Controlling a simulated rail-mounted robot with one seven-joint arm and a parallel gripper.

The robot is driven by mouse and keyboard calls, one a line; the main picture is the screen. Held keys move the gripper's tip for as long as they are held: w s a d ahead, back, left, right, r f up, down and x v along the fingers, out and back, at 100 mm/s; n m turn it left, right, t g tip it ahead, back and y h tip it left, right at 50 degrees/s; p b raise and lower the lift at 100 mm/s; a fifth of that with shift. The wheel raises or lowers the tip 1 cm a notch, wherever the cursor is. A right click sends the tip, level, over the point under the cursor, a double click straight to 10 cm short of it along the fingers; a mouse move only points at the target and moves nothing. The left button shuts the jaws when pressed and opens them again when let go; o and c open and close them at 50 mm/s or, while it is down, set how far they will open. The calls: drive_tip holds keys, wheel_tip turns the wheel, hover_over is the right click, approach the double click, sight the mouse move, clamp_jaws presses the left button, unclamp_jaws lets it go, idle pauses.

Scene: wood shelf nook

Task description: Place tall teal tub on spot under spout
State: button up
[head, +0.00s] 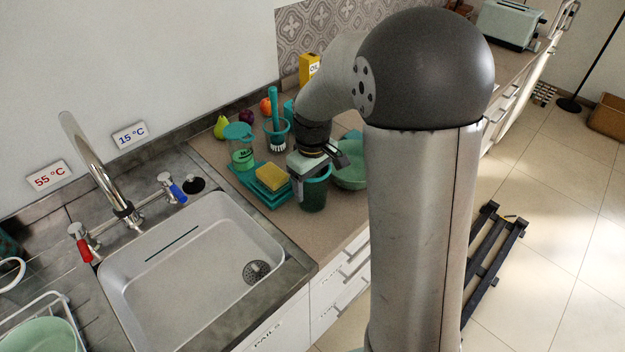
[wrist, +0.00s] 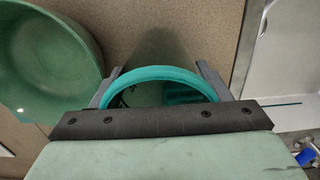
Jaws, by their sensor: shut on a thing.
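The tall teal tub (head: 314,195) stands upright at the front of the counter, right of the sink; I cannot tell if it touches the counter. My gripper (head: 318,170) is over it, shut on its upper part. In the wrist view, the fingers of my gripper (wrist: 160,84) lie on both sides of the teal rim (wrist: 165,77); the tub's lower part is hidden. The curved metal spout (head: 85,145) rises behind the sink basin (head: 190,275) at the left. A thin dark strip (head: 172,243) shows in the empty basin.
A green bowl (head: 350,178) stands close right of the tub. A yellow sponge (head: 271,177) on a teal tray (head: 262,190), a lidded teal jar (head: 241,152) and a brush in a cup (head: 277,130) stand left and behind. Red (head: 82,245) and blue (head: 175,189) tap handles flank the spout.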

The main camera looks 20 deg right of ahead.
drive_tip(key=shift+f, duration=0.25)
drive_tip(key=o, duration=0.7)
drive_tip(key=shift+r, duration=0.15)
wheel_tip(320, 180, up, 12)
drive_tip(key=s+f+m, duration=0.2)
drive_tip(key=s+m, duration=0.1)
drive_tip(key=s, duration=1)
drive_tip(key=shift+f+b, duration=0.3)
drive_tip(key=shift+b, duration=0.05)
drive_tip(key=o, duration=0.3)
drive_tip(key=s+f+m, duration=0.1)
drive_tip(key=s, duration=0.2)
drive_tip(key=s+f+m, duration=0.1)
drive_tip(key=s+f, duration=0.1)
drive_tip(key=s, duration=0.1)
drive_tip(key=s+f, duration=0.1)
drive_tip(key=s, duration=0.2)
drive_tip(key=shift+s+d+f+m+t, duration=0.1)
drive_tip(key=shift+s+f+m+t, duration=0.1)
drive_tip(key=shift+f+m+t, duration=0.15)
